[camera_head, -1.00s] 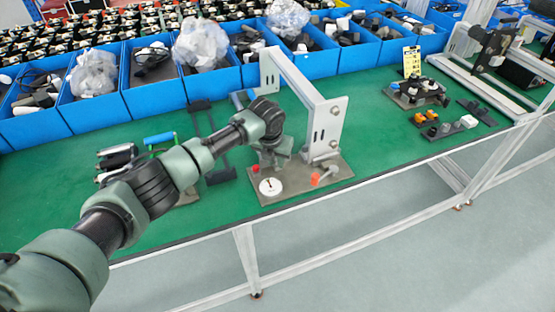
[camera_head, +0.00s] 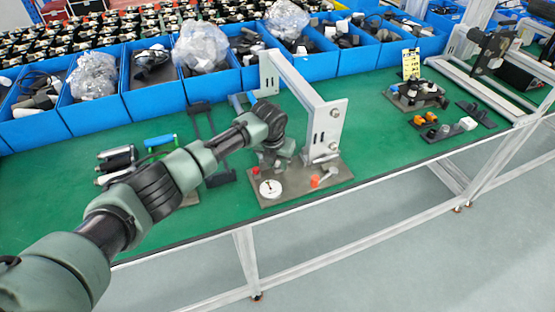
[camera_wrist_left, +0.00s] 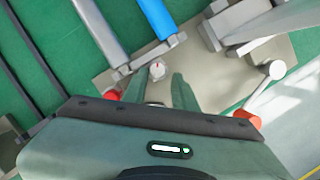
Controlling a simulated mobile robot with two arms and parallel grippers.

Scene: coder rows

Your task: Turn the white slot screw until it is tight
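My right gripper is not in view.
A metal frame (camera_head: 325,125) stands over the plate. A red knob (camera_head: 256,170) and a silver lever with a red part (camera_head: 315,181) flank the gripper. Blue bins (camera_head: 155,95) line the back. Other fixtures (camera_head: 418,93) stand at right. Green table is clear between.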

